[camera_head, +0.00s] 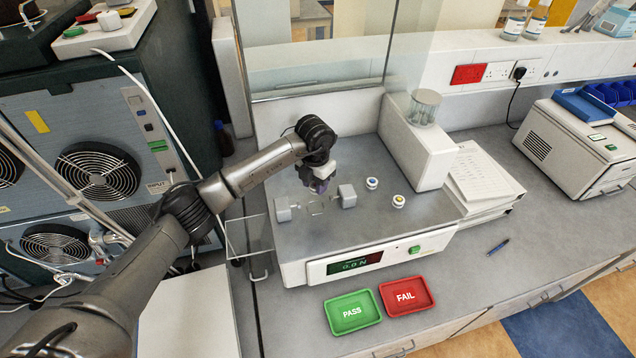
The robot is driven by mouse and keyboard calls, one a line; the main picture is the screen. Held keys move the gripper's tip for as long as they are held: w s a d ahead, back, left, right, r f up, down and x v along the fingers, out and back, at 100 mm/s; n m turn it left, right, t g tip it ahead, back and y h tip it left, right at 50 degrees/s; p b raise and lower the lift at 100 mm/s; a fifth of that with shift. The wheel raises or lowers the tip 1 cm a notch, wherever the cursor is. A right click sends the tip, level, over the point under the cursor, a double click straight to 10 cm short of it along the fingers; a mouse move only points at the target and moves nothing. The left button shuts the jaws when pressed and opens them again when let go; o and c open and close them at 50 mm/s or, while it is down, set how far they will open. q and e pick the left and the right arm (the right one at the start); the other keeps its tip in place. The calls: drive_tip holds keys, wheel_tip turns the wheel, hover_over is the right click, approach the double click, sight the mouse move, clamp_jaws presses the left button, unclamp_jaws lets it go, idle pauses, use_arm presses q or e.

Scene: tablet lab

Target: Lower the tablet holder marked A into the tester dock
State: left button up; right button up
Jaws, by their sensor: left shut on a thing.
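My left gripper (319,184) comes in from the left and points down above the grey top of the tester. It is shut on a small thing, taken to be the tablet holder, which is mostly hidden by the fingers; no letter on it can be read. The tester dock (316,206) lies just below and in front of the gripper, between two grey blocks. The gripper appears above it; the exact gap cannot be told. Two small round white holders stand to the right, one with a blue top (372,183) and one with a yellowish centre (398,201). My right gripper is out of view.
The tester (440,238) has a raised white housing with a clear cylinder (424,107) at back right. A green PASS tray (352,312) and a red FAIL tray (407,296) lie in front. A clear panel (247,237) stands at left. Papers (482,175) lie right.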

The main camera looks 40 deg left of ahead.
sight(315, 208)
use_arm(q)
drive_tip(key=shift+s+m, duration=0.1)
drive_tip(key=shift+m, duration=0.4)
drive_tip(key=shift+f, duration=0.15)
drive_tip(key=shift+f+b, duration=2.25)
drive_tip(key=shift+f, duration=0.95)
drive_tip(key=shift+f, duration=0.3)
drive_tip(key=shift+f, duration=0.3)
idle(0.5)
